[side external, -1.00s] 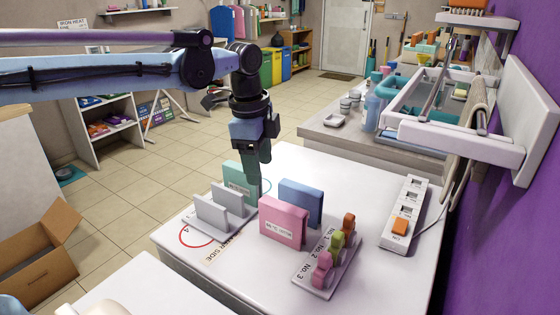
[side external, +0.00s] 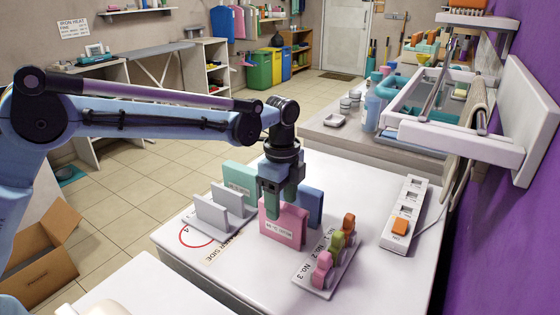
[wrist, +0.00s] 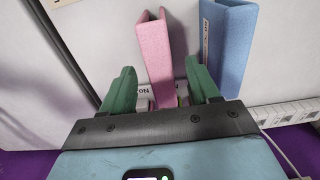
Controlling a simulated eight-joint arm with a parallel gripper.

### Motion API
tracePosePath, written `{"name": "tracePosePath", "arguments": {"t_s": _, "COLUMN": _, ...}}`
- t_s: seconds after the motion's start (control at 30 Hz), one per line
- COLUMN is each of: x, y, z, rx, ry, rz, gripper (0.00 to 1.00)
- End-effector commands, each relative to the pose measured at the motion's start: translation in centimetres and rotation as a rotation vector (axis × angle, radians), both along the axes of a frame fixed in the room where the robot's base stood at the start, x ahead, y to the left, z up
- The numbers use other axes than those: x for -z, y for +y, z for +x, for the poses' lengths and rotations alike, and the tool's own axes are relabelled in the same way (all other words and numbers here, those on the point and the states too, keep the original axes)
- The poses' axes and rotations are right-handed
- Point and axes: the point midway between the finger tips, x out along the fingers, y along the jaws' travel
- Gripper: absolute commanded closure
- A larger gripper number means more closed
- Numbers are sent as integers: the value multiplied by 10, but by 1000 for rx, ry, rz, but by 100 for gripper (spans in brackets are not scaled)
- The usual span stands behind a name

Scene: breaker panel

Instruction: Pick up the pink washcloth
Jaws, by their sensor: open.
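The pink washcloth (side external: 285,228) stands upright like a flat slab with a white label, near the middle of the white table. My gripper (side external: 278,205) points down over its upper edge. One green finger shows in front of the washcloth's face, covering part of it. In the wrist view, the pink washcloth (wrist: 160,55) lies between the two spread fingers of my gripper (wrist: 161,68), with gaps on both sides. The gripper is open and holds nothing.
A blue slab (side external: 312,205) stands close behind the washcloth, and a teal slab (side external: 238,178) to its left. Grey upright plates (side external: 212,215) stand at the left. A numbered rack (side external: 322,272) with coloured pieces is at front right. A power strip (side external: 405,215) lies at right.

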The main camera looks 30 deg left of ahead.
Motion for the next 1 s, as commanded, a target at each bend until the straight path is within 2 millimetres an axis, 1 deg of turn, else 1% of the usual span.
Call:
{"name": "tracePosePath", "arguments": {"t_s": 0.33, "x": 44, "y": -2, "z": 1, "rx": -1, "ry": 0, "rz": 0, "gripper": 39}}
{"name": "tracePosePath", "arguments": {"t_s": 0.47, "x": 51, "y": -2, "z": 0, "rx": -1, "ry": 0, "rz": 0, "gripper": 39}}
{"name": "tracePosePath", "arguments": {"t_s": 0.67, "x": 51, "y": -2, "z": 0, "rx": -1, "ry": 0, "rz": 0, "gripper": 39}}
{"name": "tracePosePath", "arguments": {"t_s": 0.77, "x": 51, "y": -2, "z": 0, "rx": -1, "ry": 0, "rz": 0, "gripper": 53}}
{"name": "tracePosePath", "arguments": {"t_s": 1.0, "x": 51, "y": -2, "z": 0, "rx": -1, "ry": 0, "rz": 0, "gripper": 90}}
